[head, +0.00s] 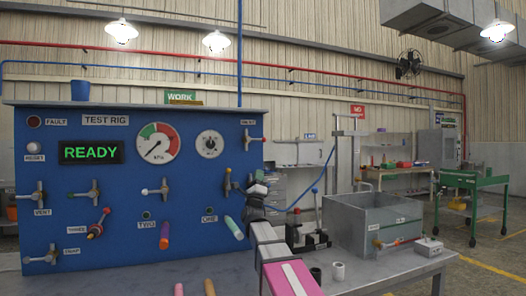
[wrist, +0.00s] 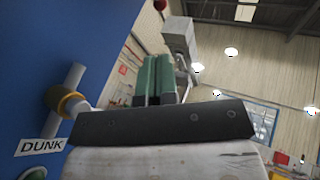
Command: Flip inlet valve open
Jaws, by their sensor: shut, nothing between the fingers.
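The inlet valve (head: 248,139) sits at the upper right of the blue test rig panel, under a small label too blurred to read surely. Its lever lies sideways, with a red tip pointing right. In the wrist view a red ball (wrist: 160,4) at the top edge may be that tip. My gripper (head: 258,184) is below and slightly right of the valve, apart from it, beside the panel's right edge. In the wrist view its green-padded fingers (wrist: 155,80) are together with nothing between them.
The valve labelled DUNK (wrist: 66,102) is close left of my gripper; it also shows in the head view (head: 228,183). Several other valves and coloured hose ends are on the panel (head: 110,220). A metal tank (head: 375,220) stands on the bench to the right.

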